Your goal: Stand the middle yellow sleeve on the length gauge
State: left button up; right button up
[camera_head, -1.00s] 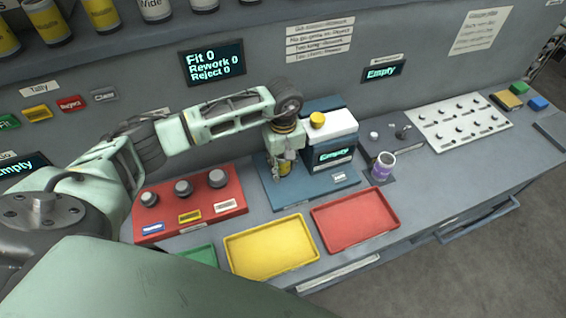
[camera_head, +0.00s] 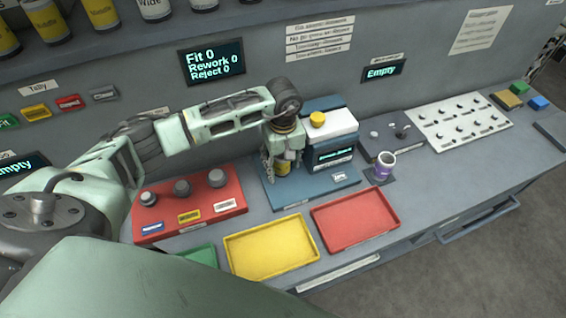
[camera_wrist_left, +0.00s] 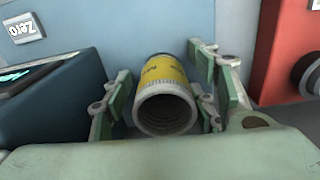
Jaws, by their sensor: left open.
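The yellow sleeve (camera_head: 283,168), with a grey rim, stands upright on the blue base of the length gauge (camera_head: 303,192), beside the gauge's white-topped housing. It also shows in the left wrist view (camera_wrist_left: 168,72), where I look into its open end. My left gripper (camera_head: 282,173) is open, with its green fingers on either side of the sleeve and gaps visible between them and its wall. The fingers hide part of the sleeve in the head view. The gauge's display (camera_head: 334,153) shows lit text too small to read. My right gripper is not in view.
A red block with grey knobs (camera_head: 226,190) is left of the gauge. Yellow (camera_head: 270,247) and red trays (camera_head: 355,221) lie in front. A purple-white cup-like part (camera_head: 384,165) stands to the right. Several sleeves line the upper shelf.

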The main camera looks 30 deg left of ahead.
pick_arm(q)
notch_tip(320, 180, up, 12)
dwell(0.5)
dwell(0.5)
